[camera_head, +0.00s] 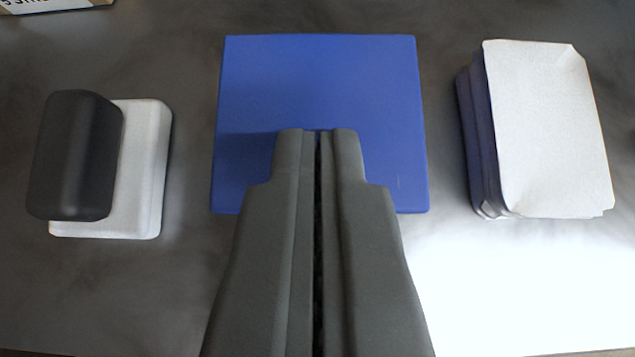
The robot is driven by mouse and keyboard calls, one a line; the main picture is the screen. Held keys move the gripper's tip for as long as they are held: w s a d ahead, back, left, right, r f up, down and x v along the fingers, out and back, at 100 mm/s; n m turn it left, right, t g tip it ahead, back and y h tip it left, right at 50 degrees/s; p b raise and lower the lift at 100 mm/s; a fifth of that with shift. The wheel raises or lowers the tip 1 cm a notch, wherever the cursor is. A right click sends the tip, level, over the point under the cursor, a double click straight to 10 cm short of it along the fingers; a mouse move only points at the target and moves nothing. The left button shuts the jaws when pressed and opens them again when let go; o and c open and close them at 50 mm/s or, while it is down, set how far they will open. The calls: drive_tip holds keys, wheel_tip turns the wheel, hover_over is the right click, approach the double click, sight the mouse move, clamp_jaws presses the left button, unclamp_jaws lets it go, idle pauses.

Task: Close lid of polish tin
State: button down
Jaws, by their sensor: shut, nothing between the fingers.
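A flat blue square thing (320,85) lies in the middle of the camera view. It may be the polish tin seen from above, but no label, hinge or open lid shows, so I cannot tell for sure. My gripper (318,133) is shut and empty, with only a thin dark line between its fingers. Its tips are over the lower middle of the blue square and hide part of its near edge. I cannot tell whether they touch it. A shadow falls on the blue surface left of the tips.
On the left a black block (75,155) rests on a white rounded block (145,165). On the right is a stack with a pale sheet on top (550,130). A printed box (50,5) is cut off at the top left. Grey surface between them is clear.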

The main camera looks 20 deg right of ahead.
drive_tip(key=shift+s+a+f, duration=0.1)
drive_tip(key=shift+s+f, duration=0.25)
drive_tip(key=shift+f, duration=0.35)
drive_tip(key=shift+s+a+f, duration=0.1)
drive_tip(key=shift+s+f, duration=0.25)
drive_tip(key=shift+f, duration=0.35)
drive_tip(key=shift+r, duration=0.75)
drive_tip(key=shift+w+r, duration=0.1)
